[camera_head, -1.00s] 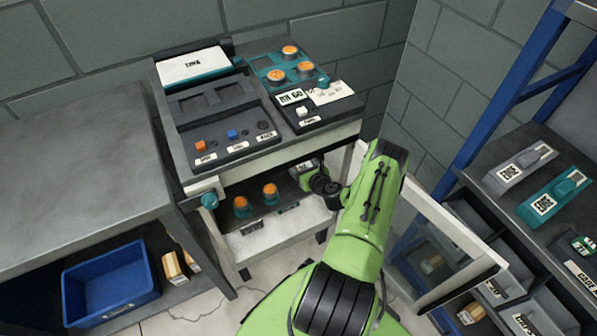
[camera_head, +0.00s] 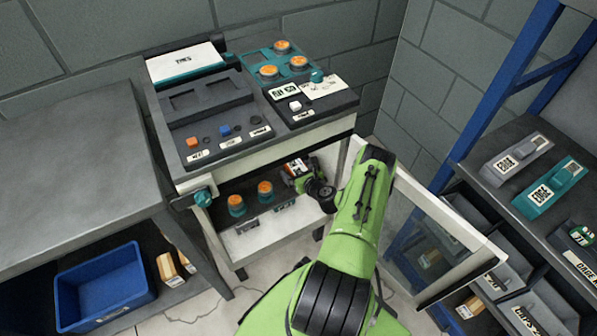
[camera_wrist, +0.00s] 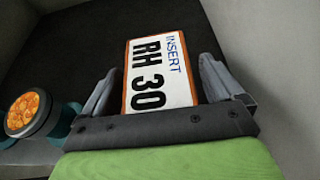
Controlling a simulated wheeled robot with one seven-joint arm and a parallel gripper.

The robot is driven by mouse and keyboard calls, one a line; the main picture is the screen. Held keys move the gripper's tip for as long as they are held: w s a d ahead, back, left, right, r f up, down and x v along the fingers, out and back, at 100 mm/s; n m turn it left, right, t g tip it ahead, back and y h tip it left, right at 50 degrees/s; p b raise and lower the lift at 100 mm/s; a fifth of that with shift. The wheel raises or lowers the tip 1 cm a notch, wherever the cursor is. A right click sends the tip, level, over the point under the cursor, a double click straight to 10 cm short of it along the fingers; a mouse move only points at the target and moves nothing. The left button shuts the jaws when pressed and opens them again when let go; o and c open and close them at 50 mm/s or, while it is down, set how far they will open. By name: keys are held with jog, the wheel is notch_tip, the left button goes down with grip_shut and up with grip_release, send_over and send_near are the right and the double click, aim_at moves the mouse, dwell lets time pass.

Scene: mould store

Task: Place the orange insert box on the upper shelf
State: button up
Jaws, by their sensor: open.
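The orange insert box (camera_head: 294,168) is inside the open cabinet under the console, on a dark surface. In the wrist view the orange insert box (camera_wrist: 160,75) shows a white label reading INSERT RH 30. My gripper (camera_head: 303,179) reaches into the cabinet beside it. In the wrist view my gripper (camera_wrist: 158,88) is open, with one finger on each side of the box and a gap visible at each side. A rack shelf (camera_head: 490,205) is at the right; I cannot tell whether it is the upper shelf meant.
Two orange-topped teal pieces (camera_head: 237,204) stand left of the box; one (camera_wrist: 27,115) is close to my left finger. The cabinet's glazed door (camera_head: 420,235) stands open right of my arm. Grey bins (camera_head: 535,305) sit under the rack shelf. A blue crate (camera_head: 105,287) is lower left.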

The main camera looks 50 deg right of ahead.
jog(key=p+v, duration=0.4)
jog(key=v, duration=0.8)
jog(key=shift+p, duration=0.4)
jog(key=shift+r, duration=0.15)
